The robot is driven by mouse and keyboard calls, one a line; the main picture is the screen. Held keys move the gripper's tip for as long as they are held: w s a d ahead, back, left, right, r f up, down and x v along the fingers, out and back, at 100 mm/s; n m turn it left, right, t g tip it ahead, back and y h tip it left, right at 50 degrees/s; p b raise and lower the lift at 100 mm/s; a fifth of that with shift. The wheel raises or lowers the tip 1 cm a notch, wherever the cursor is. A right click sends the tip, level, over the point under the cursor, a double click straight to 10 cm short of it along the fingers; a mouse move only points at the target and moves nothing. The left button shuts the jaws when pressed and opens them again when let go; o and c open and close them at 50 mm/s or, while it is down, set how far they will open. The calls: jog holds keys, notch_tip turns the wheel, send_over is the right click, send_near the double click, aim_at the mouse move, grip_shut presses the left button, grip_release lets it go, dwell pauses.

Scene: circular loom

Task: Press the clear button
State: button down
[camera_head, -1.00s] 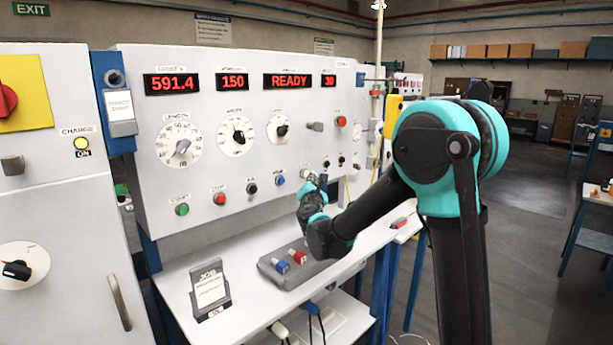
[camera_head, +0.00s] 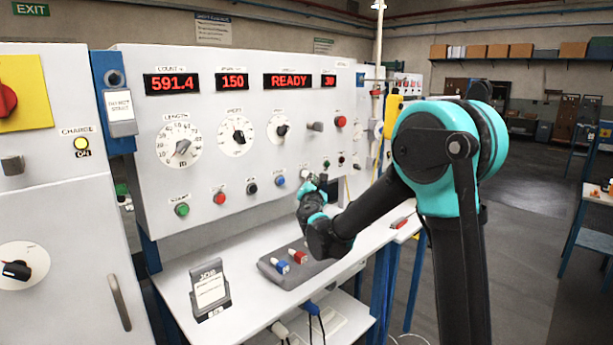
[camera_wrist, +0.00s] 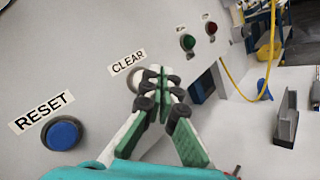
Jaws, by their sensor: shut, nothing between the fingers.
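The clear button, a pale round knob, sits beside the CLEAR label (camera_wrist: 127,62) on the grey panel. In the wrist view the clear button (camera_wrist: 133,80) is partly hidden behind my fingers. My gripper (camera_wrist: 160,76) is shut and empty, its fingertips close together just right of the button. Whether they touch the button or panel I cannot tell. In the head view my gripper (camera_head: 316,181) is at the lower right of the panel (camera_head: 150,110), in front of the button row.
The blue reset button (camera_wrist: 62,134) is left of the clear button. Green (camera_wrist: 188,42) and red (camera_wrist: 211,28) buttons are at upper right. A grey block with blue and red plugs (camera_head: 284,268) and a card stand (camera_head: 210,290) are on the shelf below.

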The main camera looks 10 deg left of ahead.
jog(key=shift+w+a, duration=0.2)
jog(key=shift+a, duration=0.1)
jog(key=shift+w+a, duration=0.3)
jog(key=shift+a, duration=0.1)
dwell(0.8)
jog(key=shift+s+d, duration=0.1)
jog(key=shift+d, duration=0.05)
jog(key=shift+s+d, duration=0.45)
jog(key=shift+d, duration=0.15)
dwell(0.3)
jog(key=shift+s+d, duration=0.8)
jog(key=shift+d, duration=0.2)
jog(key=shift+s+d, duration=0.75)
jog(key=shift+d, duration=0.2)
